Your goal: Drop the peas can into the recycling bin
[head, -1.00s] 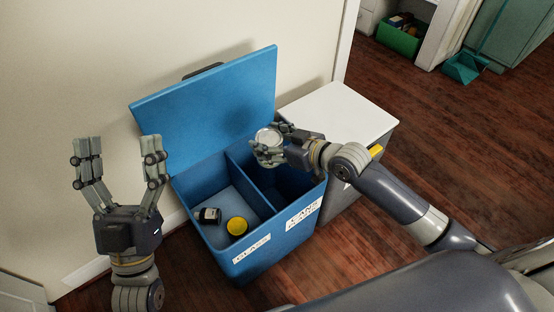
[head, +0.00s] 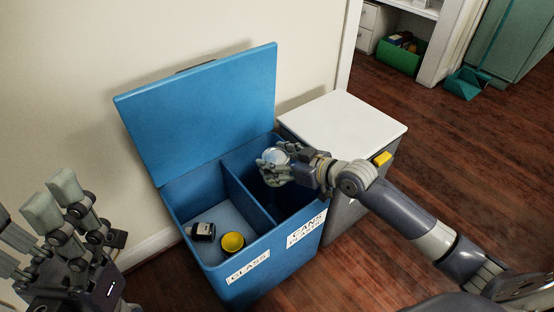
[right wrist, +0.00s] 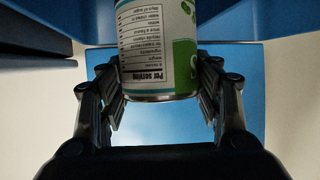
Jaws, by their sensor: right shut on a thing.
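The peas can (head: 277,156), with a silvery end, is in my right gripper (head: 270,168), which is shut around it. In the right wrist view the can (right wrist: 158,50) shows a white and green label between the fingers. The blue recycling bin (head: 283,272) stands against the wall with its lid (head: 205,112) open. Its left compartment is labelled glass, its right one cans and plastic. The can is above the right compartment, near the divider. My left gripper (head: 30,215) is at the left edge with its fingers apart and empty, partly cut off.
A dark jar (head: 202,231) and a yellow-topped item (head: 232,242) lie in the glass compartment. A white-topped grey bin (head: 345,120) stands close on the right, under my right forearm. The wooden floor (head: 455,165) on the right is clear.

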